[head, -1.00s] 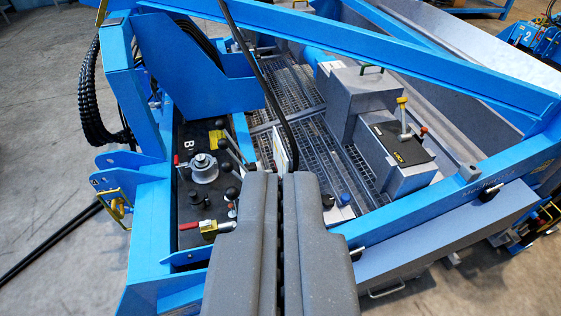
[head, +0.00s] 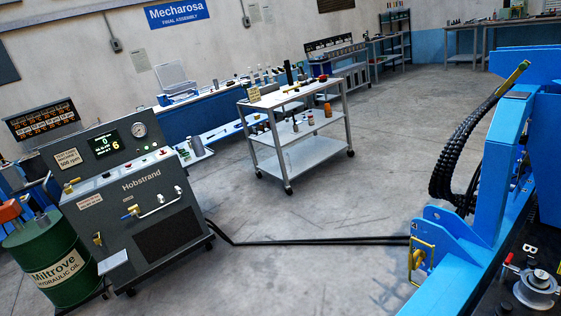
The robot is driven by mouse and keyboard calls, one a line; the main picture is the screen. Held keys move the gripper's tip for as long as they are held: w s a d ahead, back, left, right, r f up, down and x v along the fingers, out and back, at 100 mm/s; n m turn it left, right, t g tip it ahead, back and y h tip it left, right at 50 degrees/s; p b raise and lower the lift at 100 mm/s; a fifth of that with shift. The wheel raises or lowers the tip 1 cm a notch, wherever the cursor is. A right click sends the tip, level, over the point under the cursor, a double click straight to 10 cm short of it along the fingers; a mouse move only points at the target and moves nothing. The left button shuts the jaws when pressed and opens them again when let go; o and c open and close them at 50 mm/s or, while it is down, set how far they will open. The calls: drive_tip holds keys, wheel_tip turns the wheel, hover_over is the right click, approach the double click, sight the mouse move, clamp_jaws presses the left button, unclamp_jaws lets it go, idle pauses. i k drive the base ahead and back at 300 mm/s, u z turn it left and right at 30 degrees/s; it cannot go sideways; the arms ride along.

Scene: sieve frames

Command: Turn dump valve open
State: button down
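No label for a dump valve is readable in this view. On the blue frame (head: 455,262) at the right, a yellow part (head: 420,256) hangs on a bracket. A red lever (head: 508,259) shows on the dark panel marked B. My gripper is not in view, so its state is hidden.
Black hoses (head: 320,241) cross the floor between the unit and the blue frame. A green oil drum (head: 55,262) stands beside the unit. A wheeled cart (head: 300,154) stands mid-floor before a blue bench. The concrete floor between cart and frame is largely clear.

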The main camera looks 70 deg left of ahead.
sight(73, 182)
drive_tip(key=u, duration=1.3)
drive_tip(key=i, duration=0.35)
drive_tip(key=u, duration=2.3)
drive_tip(key=i, duration=1.65)
drive_tip(key=z, duration=0.1)
